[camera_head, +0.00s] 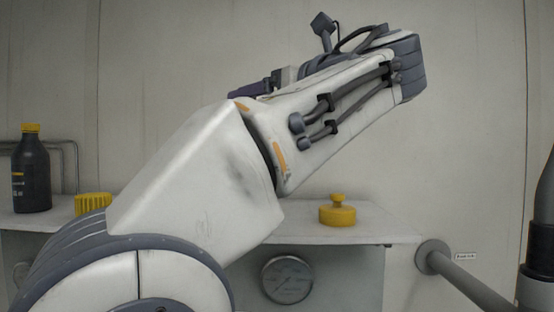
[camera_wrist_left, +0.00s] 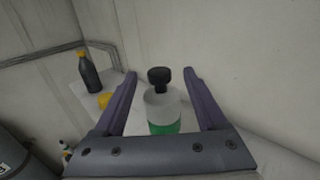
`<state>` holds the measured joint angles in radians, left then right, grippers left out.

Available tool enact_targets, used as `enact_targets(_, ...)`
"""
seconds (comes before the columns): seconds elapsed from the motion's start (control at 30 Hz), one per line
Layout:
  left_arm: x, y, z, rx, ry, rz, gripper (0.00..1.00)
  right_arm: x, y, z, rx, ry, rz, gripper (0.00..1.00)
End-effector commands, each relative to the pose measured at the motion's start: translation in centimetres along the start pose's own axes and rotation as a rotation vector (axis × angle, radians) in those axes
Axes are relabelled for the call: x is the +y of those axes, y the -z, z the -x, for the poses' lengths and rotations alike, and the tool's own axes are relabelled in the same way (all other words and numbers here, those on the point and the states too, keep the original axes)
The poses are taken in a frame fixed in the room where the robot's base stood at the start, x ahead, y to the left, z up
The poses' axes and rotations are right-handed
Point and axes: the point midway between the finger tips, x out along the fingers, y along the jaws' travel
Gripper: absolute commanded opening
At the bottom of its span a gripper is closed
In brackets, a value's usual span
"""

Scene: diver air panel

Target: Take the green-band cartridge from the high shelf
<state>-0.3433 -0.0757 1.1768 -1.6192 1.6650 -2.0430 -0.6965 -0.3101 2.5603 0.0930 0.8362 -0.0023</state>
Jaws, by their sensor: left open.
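The green-band cartridge (camera_wrist_left: 162,108) shows in the left wrist view, with a pale body, a green band low down and a black knobbed top. It looks upright. My left gripper (camera_wrist_left: 160,75) is open, its two purple fingers on either side of the cartridge with visible gaps. I cannot tell how deep the cartridge sits between them, and the palm hides its base. In the head view my left arm spans the middle; a purple finger part shows behind it, and the cartridge is hidden. My right gripper is not in view.
A pale shelf (camera_head: 385,226) carries a yellow knobbed cap (camera_head: 338,214), a ridged yellow cap (camera_head: 92,204) and a dark bottle (camera_head: 31,175). A round gauge (camera_head: 287,279) sits below. A grey pipe (camera_head: 465,280) projects from the wall at right. The wall stands close behind.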

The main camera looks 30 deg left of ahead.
Motion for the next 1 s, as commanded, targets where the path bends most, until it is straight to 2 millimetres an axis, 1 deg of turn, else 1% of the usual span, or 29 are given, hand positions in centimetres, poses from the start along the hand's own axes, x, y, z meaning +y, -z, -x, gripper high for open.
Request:
enact_targets(0.03,0.3,-0.7,-0.9,0.001,-0.007,-0.001,0.74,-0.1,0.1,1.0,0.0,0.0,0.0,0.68)
enact_targets(0.2,0.2,-0.3,-2.6,0.0,-0.004,0.0,0.74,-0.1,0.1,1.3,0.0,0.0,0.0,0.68)
enact_targets(0.47,0.1,-0.1,-2.9,0.0,-0.002,0.001,0.74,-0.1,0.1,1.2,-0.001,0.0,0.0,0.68)
enact_targets(0.57,0.1,-0.1,-2.9,0.0,-0.002,0.0,0.39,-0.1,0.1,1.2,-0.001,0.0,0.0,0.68)
enact_targets(0.6,0.1,-0.1,-2.9,0.0,-0.002,0.0,0.24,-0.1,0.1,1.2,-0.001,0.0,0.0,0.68)
enact_targets(0.67,0.1,-0.1,-2.9,0.0,-0.002,0.0,0.01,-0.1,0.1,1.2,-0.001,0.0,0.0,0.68)
enact_targets(1.0,0.1,-0.1,-2.9,0.0,-0.002,0.0,0.0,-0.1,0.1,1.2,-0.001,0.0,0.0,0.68)
